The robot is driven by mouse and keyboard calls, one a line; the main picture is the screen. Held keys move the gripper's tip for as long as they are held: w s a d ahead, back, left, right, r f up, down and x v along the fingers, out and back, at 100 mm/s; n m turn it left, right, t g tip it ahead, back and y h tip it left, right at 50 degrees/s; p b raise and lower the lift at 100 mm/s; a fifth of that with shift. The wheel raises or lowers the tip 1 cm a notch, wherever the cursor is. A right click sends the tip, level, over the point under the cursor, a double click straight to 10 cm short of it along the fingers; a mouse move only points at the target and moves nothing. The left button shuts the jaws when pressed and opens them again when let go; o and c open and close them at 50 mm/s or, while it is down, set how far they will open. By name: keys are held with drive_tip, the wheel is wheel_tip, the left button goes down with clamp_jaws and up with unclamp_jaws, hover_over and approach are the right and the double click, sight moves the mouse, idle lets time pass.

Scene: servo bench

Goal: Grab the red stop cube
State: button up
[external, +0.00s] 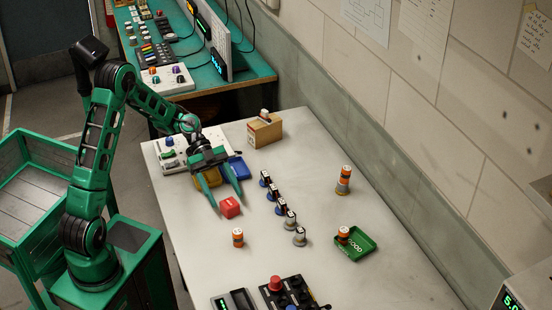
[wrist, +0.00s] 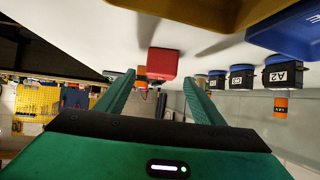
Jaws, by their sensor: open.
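The red cube (external: 229,207) sits on the pale bench top near its left side. My gripper (external: 226,200) is open, its two long green fingers pointing towards the cube. In the external view the fingertips end close to either side of the cube. In the wrist view the red cube (wrist: 162,63) shows between and just beyond the open fingertips (wrist: 160,77), with a gap to each. I cannot tell exactly how high the fingertips are above the bench. No side of the cube is gripped.
Yellow (external: 208,178) and blue (external: 238,168) bins stand behind the cube. A row of small dark-topped parts (external: 273,190) runs to its right. An orange-banded cylinder (external: 238,237) stands in front. A green tray (external: 355,245) holds another cylinder. A black button panel (external: 290,293) lies at the front.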

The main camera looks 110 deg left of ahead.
sight(230, 206)
drive_tip(key=shift+s+a+f, duration=0.2)
drive_tip(key=shift+f, duration=0.15)
drive_tip(key=shift+x, duration=2.4)
drive_tip(key=shift+w, duration=0.1)
drive_tip(key=shift+c, duration=0.6)
drive_tip(key=c, duration=1.1)
